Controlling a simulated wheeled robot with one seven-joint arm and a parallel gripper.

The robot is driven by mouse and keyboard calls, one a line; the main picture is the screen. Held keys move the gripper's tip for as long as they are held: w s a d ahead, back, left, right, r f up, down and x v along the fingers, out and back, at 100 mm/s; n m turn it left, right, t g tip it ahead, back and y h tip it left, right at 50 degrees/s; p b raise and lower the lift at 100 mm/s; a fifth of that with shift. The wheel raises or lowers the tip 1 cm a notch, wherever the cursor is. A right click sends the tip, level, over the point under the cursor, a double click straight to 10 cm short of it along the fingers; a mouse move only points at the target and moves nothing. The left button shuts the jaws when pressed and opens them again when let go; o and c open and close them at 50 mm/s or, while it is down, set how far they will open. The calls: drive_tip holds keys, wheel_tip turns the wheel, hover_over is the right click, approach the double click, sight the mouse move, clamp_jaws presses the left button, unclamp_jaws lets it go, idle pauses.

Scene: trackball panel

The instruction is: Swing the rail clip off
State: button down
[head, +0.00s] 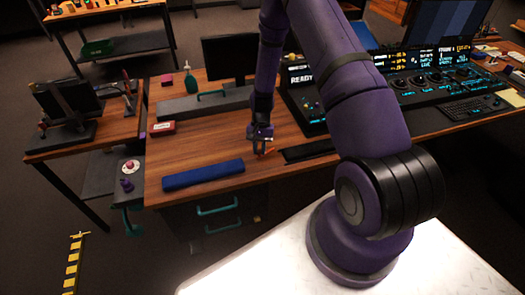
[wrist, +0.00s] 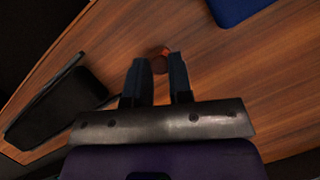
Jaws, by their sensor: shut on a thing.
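My gripper (head: 262,143) is low over the wooden desk, shut on a small orange-red piece (head: 267,152). In the wrist view the two dark fingers (wrist: 158,72) stand a little apart, with the rounded orange-red piece (wrist: 160,53) at their tips. The fingers hide part of it. It may be the rail clip, but it is too small to tell, and no rail is clear around it. I cannot tell whether it touches the desk.
A blue bar (head: 203,174) lies left of my gripper. A dark flat strip (head: 308,150) lies to its right. A monitor (head: 230,57) and a lit console (head: 425,82) stand behind.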

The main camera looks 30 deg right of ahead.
drive_tip(key=shift+w+m+t, duration=0.4)
drive_tip(key=shift+w+m, duration=0.25)
drive_tip(key=shift+m, duration=0.35)
drive_tip(key=c, duration=1)
unclamp_jaws()
drive_tip(key=shift+y, duration=0.3)
drive_tip(key=v, duration=1.1)
